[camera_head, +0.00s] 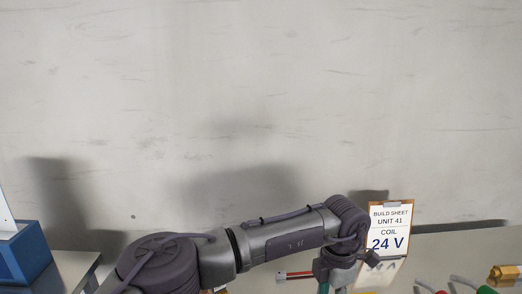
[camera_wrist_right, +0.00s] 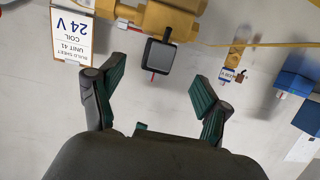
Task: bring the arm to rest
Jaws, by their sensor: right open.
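My right arm crosses the bottom of the head view. Its gripper (camera_head: 335,277) hangs from the wrist at the lower edge, left of the build sheet (camera_head: 390,228), and is partly cut off there. In the right wrist view the gripper (camera_wrist_right: 158,80) is open, with its two dark green fingers spread apart. I see nothing held between them. A black square block (camera_wrist_right: 158,57) on a brass-coloured body (camera_wrist_right: 160,18) shows beyond the gap, apart from the fingers. My left gripper is in neither view.
The sheet reads "UNIT 41, COIL 24 V". A blue box (camera_head: 25,252) stands at the far left. Brass (camera_head: 503,275), green and red parts lie at the lower right. A smaller brass piece (camera_wrist_right: 234,58) shows in the wrist view. A bare grey wall (camera_head: 260,90) fills the background.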

